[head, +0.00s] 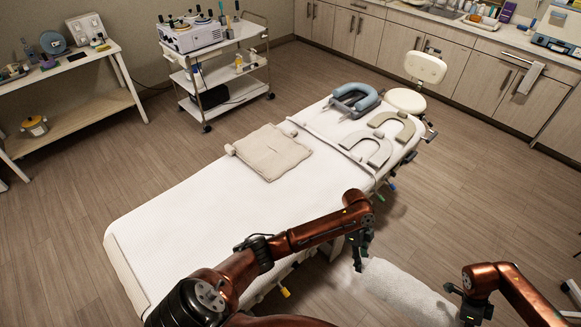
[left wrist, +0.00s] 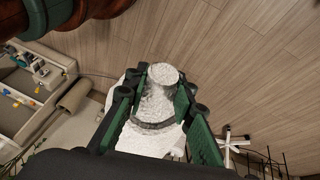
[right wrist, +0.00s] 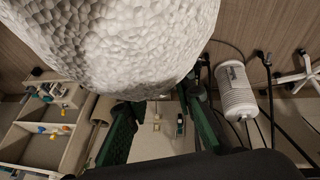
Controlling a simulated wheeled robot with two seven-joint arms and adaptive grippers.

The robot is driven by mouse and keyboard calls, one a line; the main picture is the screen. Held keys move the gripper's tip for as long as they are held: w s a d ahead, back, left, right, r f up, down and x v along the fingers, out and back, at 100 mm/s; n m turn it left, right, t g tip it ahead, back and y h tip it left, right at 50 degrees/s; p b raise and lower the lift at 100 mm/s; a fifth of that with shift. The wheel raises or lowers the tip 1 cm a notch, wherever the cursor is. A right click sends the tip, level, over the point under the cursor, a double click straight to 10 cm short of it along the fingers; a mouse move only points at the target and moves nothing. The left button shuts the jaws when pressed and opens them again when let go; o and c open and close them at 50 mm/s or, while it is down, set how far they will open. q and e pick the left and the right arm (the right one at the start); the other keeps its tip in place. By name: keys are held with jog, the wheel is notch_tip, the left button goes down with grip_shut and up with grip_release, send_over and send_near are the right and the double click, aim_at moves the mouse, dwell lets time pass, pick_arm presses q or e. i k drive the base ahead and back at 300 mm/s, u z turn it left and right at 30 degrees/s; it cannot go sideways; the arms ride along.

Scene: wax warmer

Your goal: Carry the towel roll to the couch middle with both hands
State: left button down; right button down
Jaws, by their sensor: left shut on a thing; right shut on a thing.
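The white towel roll (head: 405,292) hangs beside the near long side of the white couch (head: 185,225), apart from its top. My left gripper (head: 359,262) is shut on the roll's left end. In the left wrist view the white textured roll (left wrist: 155,105) sits between the two green-padded fingers. My right gripper (head: 468,310) is shut on the roll's right end. In the right wrist view the roll (right wrist: 120,45) fills the top and hides part of the finger contact. My left arm crosses over the couch's near edge.
A beige cushion (head: 270,151) lies on the couch beyond its middle. Grey U-shaped pads (head: 392,125) and a blue face cradle (head: 354,99) lie at its far right end. The left half of the couch top is bare. A trolley (head: 218,70) stands behind.

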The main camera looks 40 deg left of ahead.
aim_at(303, 194)
jog(key=i, duration=2.05)
jog(key=u, duration=2.8)
